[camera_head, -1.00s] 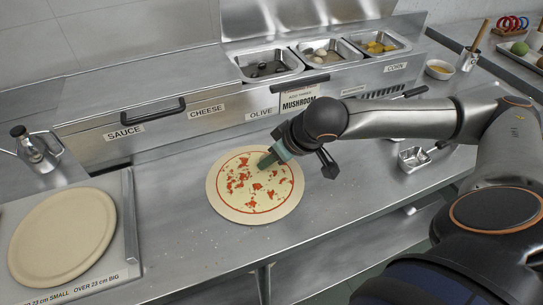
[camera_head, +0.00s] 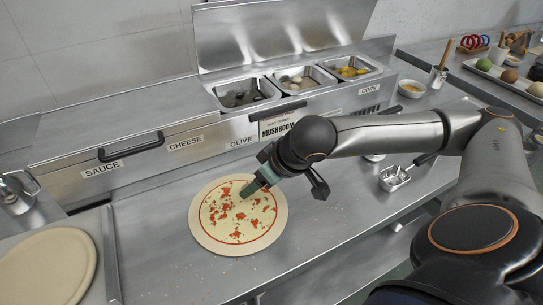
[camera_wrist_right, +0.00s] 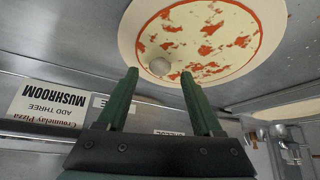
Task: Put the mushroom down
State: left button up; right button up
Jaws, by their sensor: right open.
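The pizza (camera_head: 215,238) lies flat on the steel counter, pale with a red sauce ring and red patches. My right gripper (camera_head: 248,191) is over its upper part in the head view. In the right wrist view, the open fingers (camera_wrist_right: 160,75) point at the pizza (camera_wrist_right: 225,30). A small whitish mushroom (camera_wrist_right: 159,67) shows between the fingertips, against the pizza near its edge. It appears to lie on the pizza, but any slight gap cannot be told. In the head view the fingers hide this mushroom. My left gripper is not in view.
Behind the pizza stand topping bins, the middle one holding pale mushrooms (camera_head: 296,82). A "MUSHROOM" sign (camera_head: 277,127) stands in front. A small metal scoop (camera_head: 393,178) is right.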

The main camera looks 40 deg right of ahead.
pick_arm(q)
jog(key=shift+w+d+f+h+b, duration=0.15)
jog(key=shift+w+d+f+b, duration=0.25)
jog(key=shift+b, duration=0.45)
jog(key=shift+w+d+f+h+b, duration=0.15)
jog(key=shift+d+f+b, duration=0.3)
jog(key=shift+b, duration=0.35)
pick_arm(e)
jog(key=a+v, duration=0.1)
jog(key=v, duration=0.8)
jog(key=shift+d, duration=0.5)
